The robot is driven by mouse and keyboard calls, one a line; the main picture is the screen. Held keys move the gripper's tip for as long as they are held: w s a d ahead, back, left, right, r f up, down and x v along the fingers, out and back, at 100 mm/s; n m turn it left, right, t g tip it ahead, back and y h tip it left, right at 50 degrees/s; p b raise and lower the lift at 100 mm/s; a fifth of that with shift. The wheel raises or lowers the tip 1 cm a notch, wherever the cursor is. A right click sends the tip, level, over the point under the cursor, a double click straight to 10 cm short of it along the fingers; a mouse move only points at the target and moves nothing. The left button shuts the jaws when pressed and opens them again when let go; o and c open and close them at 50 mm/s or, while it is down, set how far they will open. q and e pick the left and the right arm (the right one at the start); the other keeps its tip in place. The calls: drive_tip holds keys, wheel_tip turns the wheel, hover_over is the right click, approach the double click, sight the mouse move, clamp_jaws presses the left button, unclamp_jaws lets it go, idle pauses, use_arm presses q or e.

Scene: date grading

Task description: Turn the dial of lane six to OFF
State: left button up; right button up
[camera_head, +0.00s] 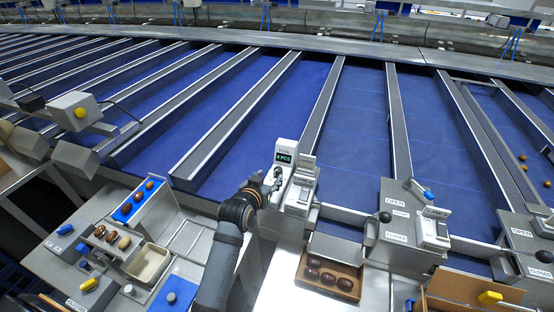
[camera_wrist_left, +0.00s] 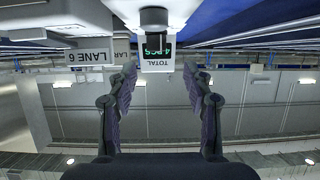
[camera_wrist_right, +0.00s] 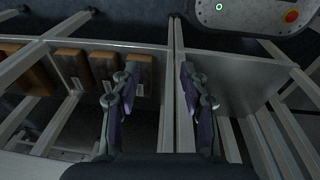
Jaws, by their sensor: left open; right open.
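My left gripper (camera_head: 270,184) is beside a pale counter box (camera_head: 285,158) with a green display reading 4 PCS. In the left wrist view my left gripper (camera_wrist_left: 161,78) is open and empty. The counter's display (camera_wrist_left: 156,52) lies beyond the gap between its fingers. A dark round-edged part (camera_wrist_left: 153,18) shows above the display; I cannot tell whether it is the dial. A LANE 6 sign (camera_wrist_left: 84,57) is left of the display. The dial's setting is not readable. My right gripper (camera_wrist_right: 155,82) is open and empty, seen only in its wrist view, above frames and brown boxes.
A brown tray of dark dates (camera_head: 329,278) is right of my left arm. Gate plates marked OPEN and CLOSED (camera_head: 395,212) stand further right. A sorting bench (camera_head: 120,240) with a date tray and pale bin is at left. Blue lanes (camera_head: 350,130) run behind.

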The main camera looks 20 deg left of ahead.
sight(278, 169)
use_arm(q)
drive_tip(key=shift+s+d+r, duration=0.3)
drive_tip(key=shift+s, duration=0.05)
drive_tip(key=p+x, duration=0.1)
drive_tip(key=x, duration=0.1)
drive_tip(key=shift+w+d+p, duration=0.1)
drive_tip(key=shift+w+p, duration=0.2)
drive_tip(key=shift+w, duration=0.15)
drive_tip(key=p+x, duration=0.1)
drive_tip(key=x, duration=0.3)
drive_tip(key=shift+w+f, duration=0.15)
drive_tip(key=shift+f, duration=0.1)
drive_tip(key=shift+x, duration=1.05)
drive_tip(key=shift+w+f, duration=0.1)
drive_tip(key=shift+c, duration=0.4)
drive_tip(key=c, duration=1)
use_arm(e)
drive_tip(key=s+r, duration=0.1)
drive_tip(key=s+d, duration=0.1)
drive_tip(key=s+r, duration=0.1)
drive_tip(key=s, duration=0.1)
drive_tip(key=shift+d+r, duration=0.25)
drive_tip(key=shift+r, duration=0.05)
